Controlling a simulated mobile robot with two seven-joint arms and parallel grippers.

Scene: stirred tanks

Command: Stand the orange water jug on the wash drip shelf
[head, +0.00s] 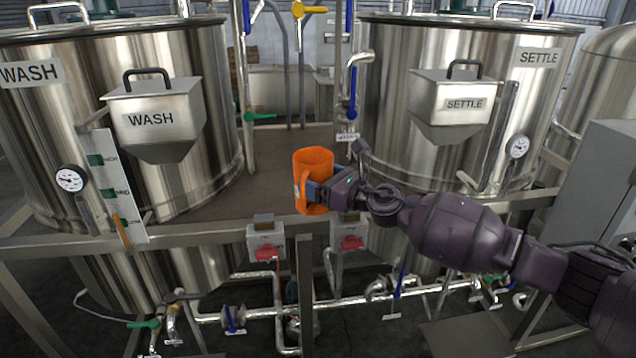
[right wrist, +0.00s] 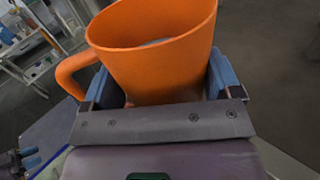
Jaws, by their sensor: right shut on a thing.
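The orange water jug (head: 314,165) is held in the air in front of the gap between the two tanks, roughly upright. My right gripper (head: 313,191) is shut on it, with its arm coming in from the right. In the right wrist view the jug (right wrist: 155,55) sits between the two blue fingers, its handle to the left and a small grey-blue patch inside. The tank labelled WASH (head: 205,100) stands left of the jug. I cannot pick out a wash drip shelf for certain. My left gripper does not show in the head view.
The SETTLE tank (head: 390,110) stands on the right. A metal frame rail (head: 190,236) runs across the front, with two red-handled boxes (head: 267,243) below the jug. Pipes and valves (head: 340,301) fill the space lower down. A brown deck (head: 275,165) lies between the tanks.

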